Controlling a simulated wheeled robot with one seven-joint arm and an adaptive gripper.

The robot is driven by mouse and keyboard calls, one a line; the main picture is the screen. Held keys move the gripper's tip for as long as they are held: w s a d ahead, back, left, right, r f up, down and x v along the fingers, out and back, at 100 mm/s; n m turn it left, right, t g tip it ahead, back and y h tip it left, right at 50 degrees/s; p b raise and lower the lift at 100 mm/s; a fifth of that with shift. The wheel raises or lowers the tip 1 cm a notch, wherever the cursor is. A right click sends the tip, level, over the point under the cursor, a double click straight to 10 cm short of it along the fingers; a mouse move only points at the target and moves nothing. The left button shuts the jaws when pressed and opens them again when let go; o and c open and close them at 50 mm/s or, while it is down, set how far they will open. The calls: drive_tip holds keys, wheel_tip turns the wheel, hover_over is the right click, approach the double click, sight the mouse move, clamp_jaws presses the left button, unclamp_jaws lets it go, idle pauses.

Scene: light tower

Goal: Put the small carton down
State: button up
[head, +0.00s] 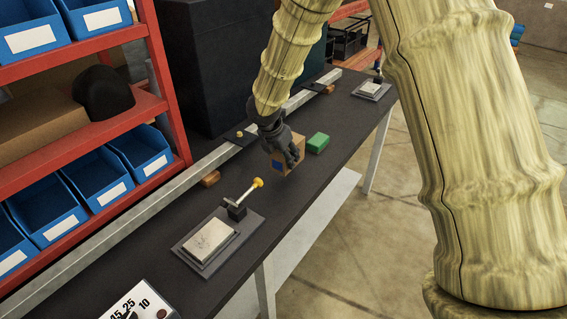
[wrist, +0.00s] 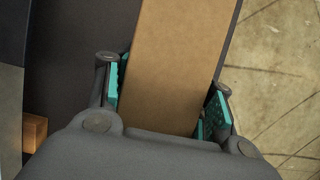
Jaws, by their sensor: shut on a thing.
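The small carton (head: 291,158) is a brown cardboard box with a blue patch on one side. In the head view it is in my gripper (head: 293,150), over the dark bench top near the bench's middle. In the wrist view the carton (wrist: 175,65) fills the space between the teal finger pads of my gripper (wrist: 168,110), which is shut on it. The carton's underside is hidden, so I cannot tell whether it touches the bench (head: 312,180).
A green block (head: 318,142) sits just right of the carton. A metal plate fixture (head: 212,241) with a yellow-tipped lever (head: 256,184) stands nearer, and a similar fixture (head: 371,89) at the far end. A metal rail (head: 205,165) runs along the back. Bare bench lies in front of the carton.

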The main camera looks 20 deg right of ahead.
drive_tip(key=f, duration=0.1)
drive_tip(key=w+f, duration=0.1)
drive_tip(key=f, duration=0.2)
drive_tip(key=shift+w+p, duration=0.25)
drive_tip(key=shift+p, duration=0.05)
drive_tip(key=shift+s+f, duration=0.1)
drive_tip(key=shift+s, duration=0.3)
drive_tip(key=shift+f, duration=0.1)
drive_tip(key=o, duration=1)
drive_tip(key=shift+w+f, duration=0.2)
drive_tip(key=shift+w, duration=0.05)
drive_tip(key=shift+o, duration=0.5)
drive_tip(key=shift+s+r, duration=0.15)
drive_tip(key=shift+a+r, duration=0.15)
drive_tip(key=shift+r, duration=0.15)
drive_tip(key=b+v, duration=0.1)
drive_tip(key=v, duration=1)
drive_tip(key=shift+r+b, duration=0.2)
drive_tip(key=shift+b, duration=0.2)
